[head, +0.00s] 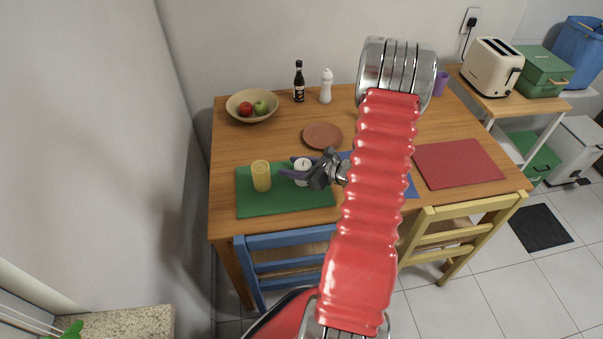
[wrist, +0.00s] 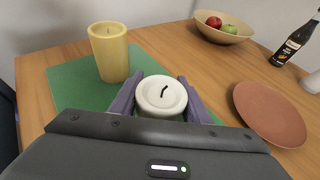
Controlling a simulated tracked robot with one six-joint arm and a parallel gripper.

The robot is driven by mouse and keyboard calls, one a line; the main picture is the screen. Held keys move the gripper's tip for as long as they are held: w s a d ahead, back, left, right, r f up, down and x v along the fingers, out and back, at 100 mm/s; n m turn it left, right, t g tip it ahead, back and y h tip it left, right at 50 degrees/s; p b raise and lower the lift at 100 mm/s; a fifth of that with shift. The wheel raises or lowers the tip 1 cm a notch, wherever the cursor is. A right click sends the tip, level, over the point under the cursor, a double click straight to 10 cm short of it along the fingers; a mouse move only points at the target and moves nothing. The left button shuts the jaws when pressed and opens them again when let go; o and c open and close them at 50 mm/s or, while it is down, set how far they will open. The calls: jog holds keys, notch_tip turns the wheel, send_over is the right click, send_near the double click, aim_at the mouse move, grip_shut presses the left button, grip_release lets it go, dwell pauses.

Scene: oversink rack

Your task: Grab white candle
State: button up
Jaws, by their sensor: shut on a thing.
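The white candle (head: 302,169) is short and round with a dark wick. In the wrist view the white candle (wrist: 161,96) sits between the two purple-grey fingers of my gripper (wrist: 160,98), one finger on each side. My gripper (head: 301,172) is shut on it, over the right part of the green placemat (head: 285,203). I cannot tell whether the candle's base touches the mat, as its lower part is hidden. A taller yellow candle (head: 261,176) stands upright on the mat to the left; it also shows in the wrist view (wrist: 110,52).
A brown plate (head: 322,136) lies close behind the gripper. A red placemat (head: 459,164) lies right. Blue (head: 286,239) and yellow chairs (head: 461,213) line the front.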

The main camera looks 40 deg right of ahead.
jog(key=c, duration=0.3)
jog(key=shift+c, duration=0.2)
notch_tip(320, 180, up, 10)
dwell(0.6)
dwell(0.5)
